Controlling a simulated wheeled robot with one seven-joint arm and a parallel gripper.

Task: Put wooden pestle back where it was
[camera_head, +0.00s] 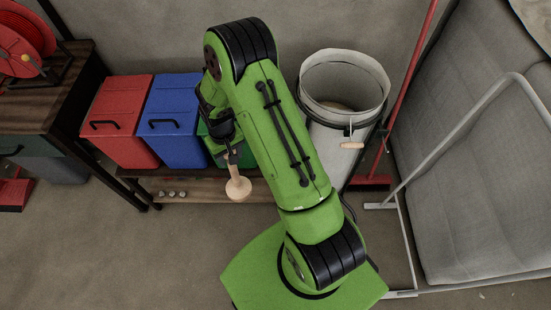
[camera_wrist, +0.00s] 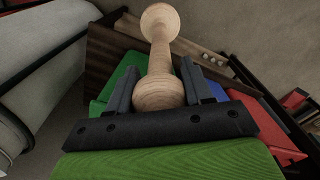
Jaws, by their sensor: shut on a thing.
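The wooden pestle (camera_head: 238,187) is pale wood with rounded ends and hangs below my gripper (camera_head: 232,157) in the head view. In the wrist view my gripper (camera_wrist: 160,88) is shut on the pestle (camera_wrist: 158,55), with one finger on each side near its closer rounded end. The far end of the pestle is free and points away from the gripper. The pestle is above the low wooden bench in front of the bins. Part of the gripper is hidden by my arm in the head view.
A red bin (camera_head: 117,120), a blue bin (camera_head: 177,120) and a partly hidden green bin (camera_head: 214,143) stand in a row. A low wooden bench (camera_head: 205,190) holds several small knobs.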

